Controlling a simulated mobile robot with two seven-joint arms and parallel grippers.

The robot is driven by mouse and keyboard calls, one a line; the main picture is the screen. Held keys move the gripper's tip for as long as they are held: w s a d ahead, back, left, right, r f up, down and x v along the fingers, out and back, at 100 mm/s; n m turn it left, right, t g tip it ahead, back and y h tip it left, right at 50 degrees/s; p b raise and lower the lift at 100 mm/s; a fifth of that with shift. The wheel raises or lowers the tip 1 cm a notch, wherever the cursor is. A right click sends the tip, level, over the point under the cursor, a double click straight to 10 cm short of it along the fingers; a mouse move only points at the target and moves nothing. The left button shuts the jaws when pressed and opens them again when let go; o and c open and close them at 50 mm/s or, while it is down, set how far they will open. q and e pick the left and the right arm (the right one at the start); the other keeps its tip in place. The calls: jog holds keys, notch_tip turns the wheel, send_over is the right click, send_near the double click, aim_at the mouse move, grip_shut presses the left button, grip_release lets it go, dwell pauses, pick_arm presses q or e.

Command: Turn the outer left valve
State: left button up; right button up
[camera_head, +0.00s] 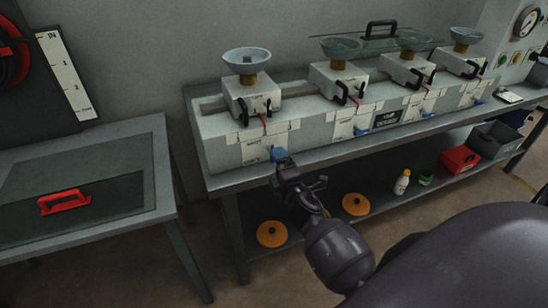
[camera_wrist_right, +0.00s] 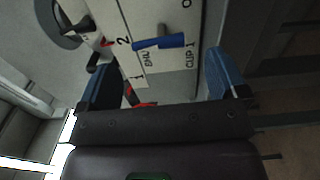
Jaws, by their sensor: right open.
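The outer left valve is a blue lever (camera_wrist_right: 160,42) on a pale panel with "CUP 1" lettering, seen in the right wrist view. My right gripper (camera_wrist_right: 164,80) is open, with one blue finger to either side of the lever's line and the lever ahead of the fingertips. In the head view, my right gripper (camera_head: 279,156) is at the front face of the leftmost unit (camera_head: 252,95); blue shows at its tip, and I cannot tell finger from lever there. The gripper looks empty. My left gripper is not in view.
Similar blue levers follow to the right, the nearest (camera_head: 361,132) beside a labelled panel. The bench (camera_head: 215,181) edge runs below my gripper. A side table (camera_head: 150,190) with a red handle (camera_head: 64,201) stands left. The lower shelf holds orange discs (camera_head: 271,234) and bottles (camera_head: 402,182).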

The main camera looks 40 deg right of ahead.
jog(key=shift+v, duration=2.7)
jog(key=shift+w, duration=0.1)
